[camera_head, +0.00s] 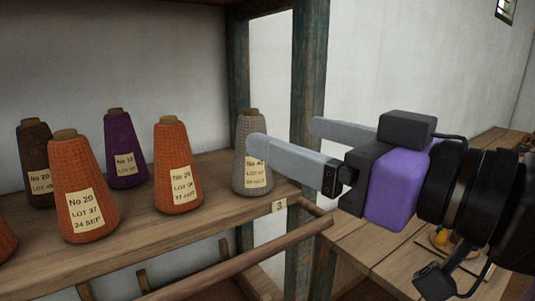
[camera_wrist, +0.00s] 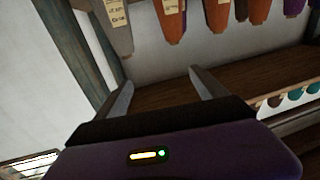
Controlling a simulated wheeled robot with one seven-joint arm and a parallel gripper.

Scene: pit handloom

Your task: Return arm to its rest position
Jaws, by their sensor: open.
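My gripper (camera_head: 282,138) is at the right in the head view. Its two pale fingers are spread apart and point left, with nothing visible between them. The near fingertip overlaps the upper part of a grey yarn cone (camera_head: 252,165) at the shelf's right end; I cannot tell whether they touch. In the wrist view the fingers of my gripper (camera_wrist: 158,85) stand apart, with the dark shelf board behind them. My wrist and forearm reach in from the right edge of the head view.
A wooden shelf (camera_head: 225,207) holds orange cones (camera_head: 178,170), a purple cone (camera_head: 122,150) and a brown cone (camera_head: 36,165). A post (camera_head: 307,100) stands behind my fingers. A round rail (camera_head: 235,262) runs along the front. A wooden table (camera_head: 375,245) lies below my gripper.

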